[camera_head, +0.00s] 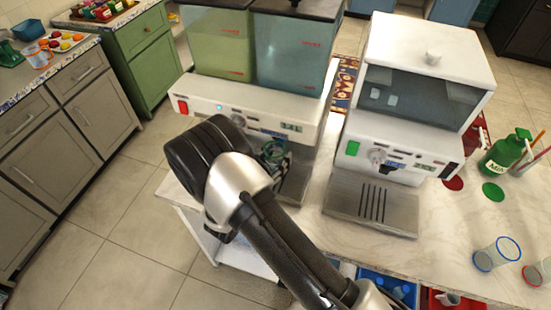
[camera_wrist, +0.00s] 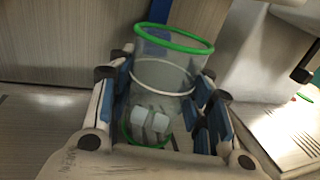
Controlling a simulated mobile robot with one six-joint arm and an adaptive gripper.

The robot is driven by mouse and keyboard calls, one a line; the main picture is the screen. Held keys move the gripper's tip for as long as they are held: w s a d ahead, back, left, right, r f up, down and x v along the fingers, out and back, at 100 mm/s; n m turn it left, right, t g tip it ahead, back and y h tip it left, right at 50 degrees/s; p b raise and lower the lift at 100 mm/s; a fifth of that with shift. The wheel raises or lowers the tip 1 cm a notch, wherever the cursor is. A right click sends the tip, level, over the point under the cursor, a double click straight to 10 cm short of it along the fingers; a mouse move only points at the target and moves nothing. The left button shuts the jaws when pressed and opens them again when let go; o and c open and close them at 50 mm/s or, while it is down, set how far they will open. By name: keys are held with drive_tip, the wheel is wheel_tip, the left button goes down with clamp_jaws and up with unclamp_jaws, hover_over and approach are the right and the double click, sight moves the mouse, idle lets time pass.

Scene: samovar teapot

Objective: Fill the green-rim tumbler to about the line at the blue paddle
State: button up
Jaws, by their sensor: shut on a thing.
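The green-rim tumbler (camera_wrist: 173,38) is clear, with a pale line (camera_wrist: 163,73) around its wall and a few ice cubes (camera_wrist: 150,118) near its bottom. I cannot tell any liquid in it. My gripper (camera_wrist: 165,90) is shut around the tumbler, its blue pads on both sides. In the head view my gripper (camera_head: 272,157) is at the front of the white drink dispenser (camera_head: 250,100), above its metal drip tray (camera_head: 296,182), and my arm hides much of it. The dispenser carries a yellow-green tank (camera_head: 218,45) and a blue tank (camera_head: 290,50). I cannot make out the blue paddle.
A white ice machine (camera_head: 418,95) with its own tray (camera_head: 372,208) stands close on the right. A blue-rim tumbler (camera_head: 497,254), a red-rim tumbler (camera_head: 537,273) and a green milk bottle (camera_head: 503,155) are farther right on the counter. Open floor (camera_head: 130,215) lies to the left.

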sight(272, 167)
drive_tip(key=shift+x, duration=0.9)
drive_tip(key=shift+w+a, duration=0.1)
drive_tip(key=shift+a, duration=0.1)
idle(3.8)
drive_tip(key=shift+s+d+v, duration=0.1)
drive_tip(key=shift+d+v, duration=0.05)
drive_tip(key=shift+v, duration=0.65)
drive_tip(key=shift+s+d+v, duration=0.1)
drive_tip(key=shift+d+v, duration=0.05)
drive_tip(key=shift+v, duration=0.65)
drive_tip(key=shift+s+d+v, duration=0.1)
drive_tip(key=shift+d+v, duration=0.1)
drive_tip(key=shift+v, duration=0.65)
drive_tip(key=shift+s+d+v, duration=0.2)
drive_tip(key=shift+d+v, duration=0.1)
drive_tip(key=shift+v, duration=1.3)
drive_tip(key=shift+s+d+v, duration=0.2)
drive_tip(key=shift+d+v, duration=0.15)
drive_tip(key=shift+v, duration=1.3)
drive_tip(key=shift+s+d+v, duration=0.25)
drive_tip(key=shift+d+v, duration=0.05)
drive_tip(key=shift+v, duration=1.3)
